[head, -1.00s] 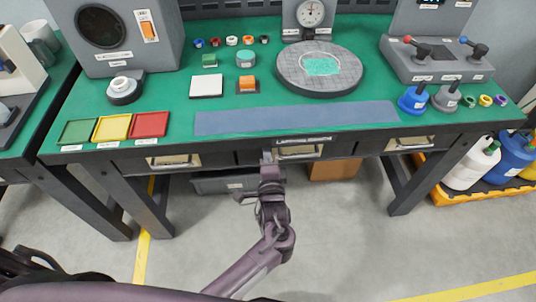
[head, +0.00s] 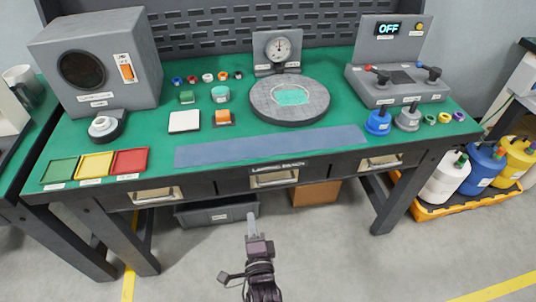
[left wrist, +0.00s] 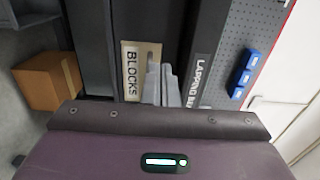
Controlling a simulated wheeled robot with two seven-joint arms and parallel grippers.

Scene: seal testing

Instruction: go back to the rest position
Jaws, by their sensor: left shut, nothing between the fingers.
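My left gripper (head: 252,224) is in front of the bench, below the middle drawer (head: 273,180). Its fingers are together with nothing between them. In the left wrist view the gripper (left wrist: 161,84) points toward the drawer fronts, with a label plate reading BLOCKS (left wrist: 131,68) beside the fingers. My right gripper does not show in either view.
The green-topped bench (head: 150,150) holds a round lapping plate (head: 290,112), red, yellow and green trays (head: 96,165), and a lever box (head: 400,90). A grey bin (head: 217,212) and cardboard box (head: 316,194) lie under it. Bottles stand in a yellow spill tray (head: 425,212) at right.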

